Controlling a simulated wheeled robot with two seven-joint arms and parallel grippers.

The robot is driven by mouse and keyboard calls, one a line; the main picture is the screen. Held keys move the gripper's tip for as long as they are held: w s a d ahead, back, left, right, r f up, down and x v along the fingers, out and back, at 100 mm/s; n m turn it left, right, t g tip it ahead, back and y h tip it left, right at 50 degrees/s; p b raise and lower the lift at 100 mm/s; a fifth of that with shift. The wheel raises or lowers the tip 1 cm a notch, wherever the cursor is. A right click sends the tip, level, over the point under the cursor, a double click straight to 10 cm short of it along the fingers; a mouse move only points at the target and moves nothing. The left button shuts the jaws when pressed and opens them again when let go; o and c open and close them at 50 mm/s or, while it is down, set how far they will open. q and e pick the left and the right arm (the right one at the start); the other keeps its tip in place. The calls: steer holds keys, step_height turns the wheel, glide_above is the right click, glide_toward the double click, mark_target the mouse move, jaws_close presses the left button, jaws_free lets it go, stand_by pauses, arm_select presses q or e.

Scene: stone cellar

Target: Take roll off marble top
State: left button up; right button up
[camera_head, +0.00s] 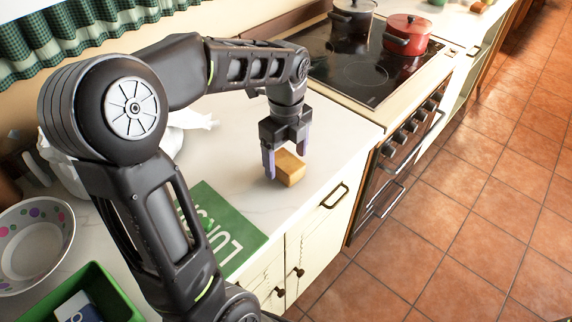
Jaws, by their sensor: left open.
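The roll (290,169) is a small golden-brown block-like piece on the white marble top (240,134), near the counter's front edge. My left gripper (285,166) points down at the roll with its fingers apart. One finger is at the roll's left side and the other is behind its upper right. I cannot tell whether the fingers touch it. My right gripper is not in view.
A green mat with white letters (228,243) lies left of the roll. A dotted bowl (33,247) and a green bin (98,277) stand at the left. A stove with a red pot (407,33) and dark pot (352,17) is behind. Tiled floor lies right.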

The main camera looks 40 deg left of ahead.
mark_target(286, 161)
arm_select(q)
step_height(286, 161, down, 2)
steer(key=shift+f, duration=0.25)
steer(key=shift+c, duration=0.2)
steer(key=c, duration=1.4)
step_height(286, 161, up, 10)
steer(key=shift+r, duration=0.1)
stand_by(0.7)
